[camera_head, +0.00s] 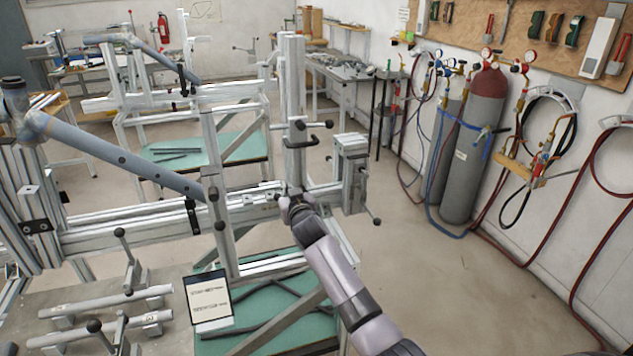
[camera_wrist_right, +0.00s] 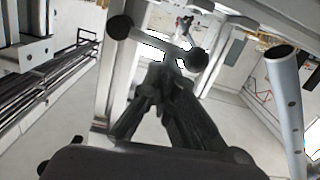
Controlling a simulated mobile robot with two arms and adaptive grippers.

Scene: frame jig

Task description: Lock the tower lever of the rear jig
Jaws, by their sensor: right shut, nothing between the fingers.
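The jig's aluminium tower (camera_head: 291,75) stands upright in the middle of the head view. My left gripper is not in view.
A grey tube (camera_head: 120,157) lies slanted across the jig at left. A clamp block (camera_head: 350,170) with a knobbed handle stands right of the tower. Gas cylinders (camera_head: 472,150) stand by the right wall. The floor (camera_head: 430,270) between is clear.

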